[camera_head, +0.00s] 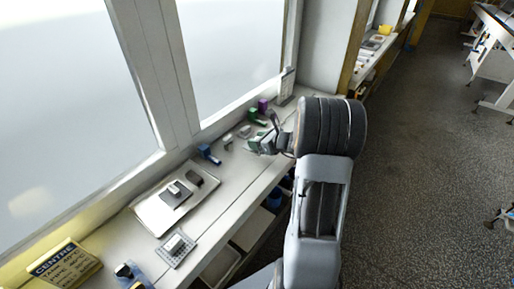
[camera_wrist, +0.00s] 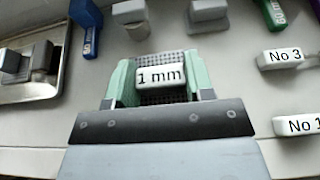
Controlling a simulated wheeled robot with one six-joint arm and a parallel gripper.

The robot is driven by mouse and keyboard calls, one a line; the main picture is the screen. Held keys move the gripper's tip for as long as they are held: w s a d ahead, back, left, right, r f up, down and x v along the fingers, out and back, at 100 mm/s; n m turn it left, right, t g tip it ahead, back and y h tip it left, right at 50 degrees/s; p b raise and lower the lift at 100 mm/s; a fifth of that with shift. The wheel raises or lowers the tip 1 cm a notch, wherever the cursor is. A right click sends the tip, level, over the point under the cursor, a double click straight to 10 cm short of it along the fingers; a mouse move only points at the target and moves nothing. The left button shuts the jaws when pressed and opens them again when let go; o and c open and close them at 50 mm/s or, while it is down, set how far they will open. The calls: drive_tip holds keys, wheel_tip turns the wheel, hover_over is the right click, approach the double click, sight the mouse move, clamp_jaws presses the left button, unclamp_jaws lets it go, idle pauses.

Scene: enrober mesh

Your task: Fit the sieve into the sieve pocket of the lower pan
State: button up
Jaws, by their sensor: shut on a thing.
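My gripper (camera_wrist: 160,82) has green fingers, shut on the sieve, a dark mesh piece with a white block marked "1 mm" (camera_wrist: 160,76). The sieve is held between the fingers, over or close to the white bench; I cannot tell if it touches. In the head view my gripper (camera_head: 262,144) is small, at the far part of the bench, and the sieve is hard to make out there. A pale tray (camera_head: 155,214) lies on the bench, holding a dark plate with a block and a dark item. I cannot tell whether it is the lower pan; no sieve pocket shows clearly.
White tags "No 3" (camera_wrist: 284,55) and "No 1" (camera_wrist: 300,125) lie right of my gripper. A blue item (camera_wrist: 88,28), grey blocks (camera_wrist: 206,14) and a green item (camera_wrist: 276,14) stand beyond. A mesh plate (camera_head: 177,248) lies near the bench front. Windows border the bench.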

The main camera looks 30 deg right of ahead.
drive_tip(key=shift+w+d+f, duration=0.15)
drive_tip(key=shift+w+f, duration=0.15)
drive_tip(key=shift+f, duration=1.65)
drive_tip(key=shift+f, duration=0.15)
drive_tip(key=o, duration=0.5)
drive_tip(key=shift+f, duration=0.1)
drive_tip(key=o, duration=0.5)
drive_tip(key=shift+c, duration=0.2)
